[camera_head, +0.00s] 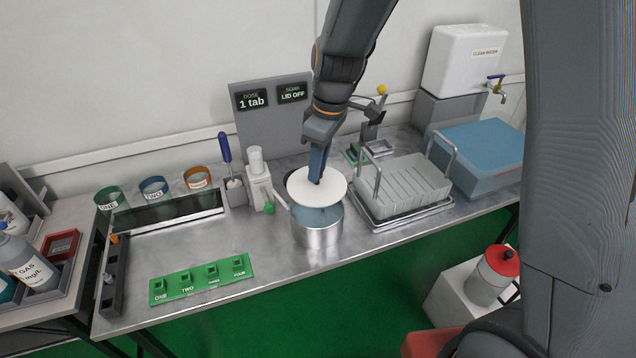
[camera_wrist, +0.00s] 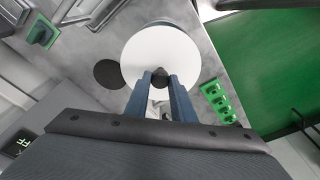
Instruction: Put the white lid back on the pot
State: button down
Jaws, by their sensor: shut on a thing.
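The white lid (camera_head: 330,192) is a flat round disc with a dark knob. My gripper (camera_head: 317,180) is shut on that knob from above; the wrist view shows the knob (camera_wrist: 160,78) between the two blue fingers (camera_wrist: 160,88) and the lid's white face (camera_wrist: 155,50). The steel pot (camera_head: 317,238) stands on the bench under the lid. The lid is over the pot's back part, and blue contents (camera_head: 320,217) show between the lid's front edge and the pot's front rim. In the wrist view the lid hides most of the pot.
A dark round pad (camera_wrist: 108,73) lies beside the lid. A grey dish rack (camera_head: 410,185) stands close on the right. A white bottle stand (camera_head: 257,185) is on the left, before a grey panel reading LID OFF (camera_head: 292,94). A green labelled strip (camera_head: 203,280) lies front left.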

aim_at(318, 183)
notch_tip(318, 183, down, 5)
jog(key=shift+f+p, duration=0.1)
jog(key=shift+p, duration=0.45)
jog(key=shift+f, duration=0.1)
jog(key=shift+f+b, duration=0.45)
jog(key=shift+f, duration=0.1)
jog(key=c, duration=1.5)
grip_release()
